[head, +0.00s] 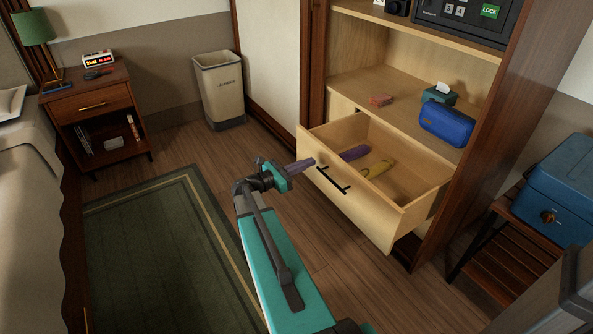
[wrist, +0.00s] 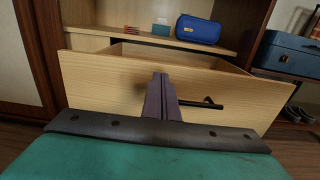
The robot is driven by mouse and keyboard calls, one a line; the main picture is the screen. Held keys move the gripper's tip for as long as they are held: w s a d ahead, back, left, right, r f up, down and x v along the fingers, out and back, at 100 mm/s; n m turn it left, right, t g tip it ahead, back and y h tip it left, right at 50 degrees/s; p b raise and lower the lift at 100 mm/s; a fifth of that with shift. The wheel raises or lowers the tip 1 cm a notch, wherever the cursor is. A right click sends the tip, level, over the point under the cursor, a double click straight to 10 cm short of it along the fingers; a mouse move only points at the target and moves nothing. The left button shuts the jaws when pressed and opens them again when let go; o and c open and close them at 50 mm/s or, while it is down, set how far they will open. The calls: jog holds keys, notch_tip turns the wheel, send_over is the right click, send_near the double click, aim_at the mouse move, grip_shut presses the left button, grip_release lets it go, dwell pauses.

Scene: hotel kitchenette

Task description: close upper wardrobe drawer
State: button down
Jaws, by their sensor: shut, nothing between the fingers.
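The upper wardrobe drawer (head: 350,200) is pulled well out of the light wood wardrobe in the head view. Its front panel carries a black bar handle (head: 333,180), and a purple item (head: 354,153) and a yellow item (head: 378,169) lie inside. My gripper (head: 309,163) is shut and empty, in front of the drawer's front panel, near the handle. In the wrist view the closed fingers (wrist: 162,95) point at the front panel (wrist: 110,85), just left of the handle (wrist: 205,103). I cannot tell whether they touch it.
A shelf above the drawer holds a blue case (head: 447,125), a tissue box (head: 439,95) and a small reddish item (head: 381,100). A laundry bin (head: 219,90) stands at the back. A blue suitcase (head: 560,200) rests on a rack at right. Wooden floor is clear before the drawer.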

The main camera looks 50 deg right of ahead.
aim_at(329, 154)
jog(key=shift+b+x, duration=0.9)
jog(key=shift+x, duration=2.35)
jog(key=shift+s+a, duration=0.1)
